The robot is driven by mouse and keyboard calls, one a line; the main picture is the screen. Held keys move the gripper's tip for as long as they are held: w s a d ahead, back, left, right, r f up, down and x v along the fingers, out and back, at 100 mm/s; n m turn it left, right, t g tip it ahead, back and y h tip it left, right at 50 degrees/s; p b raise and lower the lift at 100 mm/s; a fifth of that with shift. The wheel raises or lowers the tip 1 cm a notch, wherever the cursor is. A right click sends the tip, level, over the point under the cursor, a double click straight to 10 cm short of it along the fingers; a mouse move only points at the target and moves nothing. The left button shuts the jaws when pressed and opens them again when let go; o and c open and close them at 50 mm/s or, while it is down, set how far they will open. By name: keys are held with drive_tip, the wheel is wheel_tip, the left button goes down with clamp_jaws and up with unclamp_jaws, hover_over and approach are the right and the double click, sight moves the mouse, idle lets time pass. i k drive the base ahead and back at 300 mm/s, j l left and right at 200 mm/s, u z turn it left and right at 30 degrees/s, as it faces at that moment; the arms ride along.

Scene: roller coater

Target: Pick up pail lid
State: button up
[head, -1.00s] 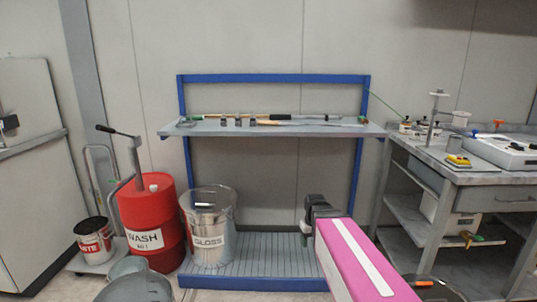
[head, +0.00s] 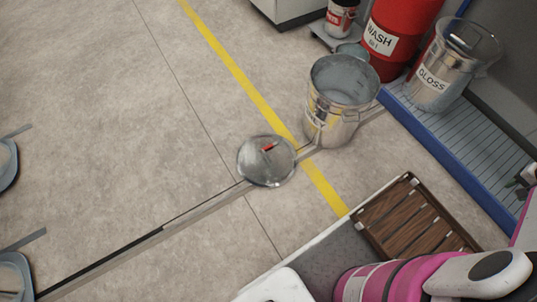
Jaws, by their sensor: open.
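The pail lid (head: 258,172) is a round grey metal disc with a small red grip on top. It lies flat on the floor near the middle of the head view, beside the yellow line. An open metal pail (head: 333,118) stands upright just to its upper right, apart from it. A sliver of my gripper (head: 527,177) shows at the right edge, far from the lid. It is open, and its fingertips are mostly cut off by the frame.
A blue rack base (head: 447,148) holds the clear-rimmed GLOSS pail (head: 428,86). The red WASH drum (head: 385,45) stands behind the metal pail. A brown slatted tray (head: 405,222) is at the lower right. Floor left of the lid is clear; blue-grey round objects (head: 8,160) sit at the left edge.

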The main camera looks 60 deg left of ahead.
sight(272, 168)
drive_tip(key=k+u, duration=0.3)
drive_tip(key=k+j+u, duration=0.1)
drive_tip(key=k+u, duration=0.2)
drive_tip(key=i+u, duration=0.15)
drive_tip(key=u, duration=1.85)
drive_tip(key=i+l+u, duration=0.35)
drive_tip(key=l, duration=0.4)
drive_tip(key=j+z, duration=0.1)
drive_tip(key=j, duration=0.3)
drive_tip(key=k+j+z, duration=0.1)
drive_tip(key=j, duration=0.35)
drive_tip(key=j+z, duration=0.15)
drive_tip(key=j, duration=0.25)
drive_tip(key=k+j+z, duration=0.1)
drive_tip(key=j, duration=0.3)
drive_tip(key=k+j+z, duration=0.1)
drive_tip(key=j, duration=0.3)
drive_tip(key=k+j+z, duration=0.1)
drive_tip(key=j, duration=0.3)
